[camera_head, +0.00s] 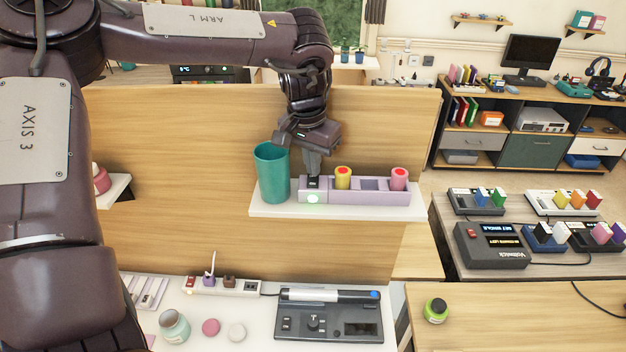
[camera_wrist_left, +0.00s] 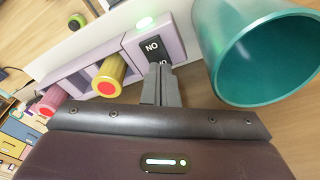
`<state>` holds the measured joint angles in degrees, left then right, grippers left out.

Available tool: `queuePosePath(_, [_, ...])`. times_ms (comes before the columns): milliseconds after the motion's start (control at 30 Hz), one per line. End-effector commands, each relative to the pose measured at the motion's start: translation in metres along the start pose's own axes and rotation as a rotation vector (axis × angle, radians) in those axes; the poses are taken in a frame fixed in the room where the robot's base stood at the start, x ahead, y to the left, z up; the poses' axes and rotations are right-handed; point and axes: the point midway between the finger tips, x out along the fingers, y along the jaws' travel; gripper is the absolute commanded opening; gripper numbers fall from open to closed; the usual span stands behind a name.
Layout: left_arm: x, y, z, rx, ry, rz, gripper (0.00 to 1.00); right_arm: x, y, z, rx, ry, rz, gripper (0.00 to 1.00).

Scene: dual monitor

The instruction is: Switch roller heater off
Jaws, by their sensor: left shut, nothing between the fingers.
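A lilac control box (camera_head: 370,197) sits on a white wall shelf. At its left end is a black rocker switch (camera_head: 314,183), lettered "NO" as seen in the left wrist view (camera_wrist_left: 152,46). Beside the switch a green light (camera_head: 313,198) glows; it also shows in the wrist view (camera_wrist_left: 146,22). My left gripper (camera_head: 313,174) is shut and empty, pointing down at the switch. In the wrist view its fingertips (camera_wrist_left: 159,70) are at the switch's near end and hide part of its lettering. I cannot tell whether they touch it. No label naming a roller heater is readable.
A teal cup (camera_head: 272,172) stands close to the left of the box and gripper. A yellow post (camera_head: 343,178) and a pink post (camera_head: 399,179) with red tops rise from the box. A wooden panel backs the shelf (camera_head: 272,212). A grey device (camera_head: 330,318) lies on the desk below.

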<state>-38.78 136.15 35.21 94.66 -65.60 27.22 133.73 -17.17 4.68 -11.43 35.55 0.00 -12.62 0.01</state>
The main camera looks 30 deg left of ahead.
Motion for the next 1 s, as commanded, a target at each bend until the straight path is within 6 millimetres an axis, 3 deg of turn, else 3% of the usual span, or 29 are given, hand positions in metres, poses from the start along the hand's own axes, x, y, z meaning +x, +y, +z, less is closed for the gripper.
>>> queuePosePath(533, [0.004,0.000,0.001,0.000,-0.001,0.000,0.00,0.005,0.000,0.001,0.000,0.000,0.000,0.36])
queuePosePath(1000, [-0.031,0.000,-0.005,0.001,0.001,0.000,0.00,-0.010,-0.001,-0.001,0.000,0.000,-0.002,0.36])
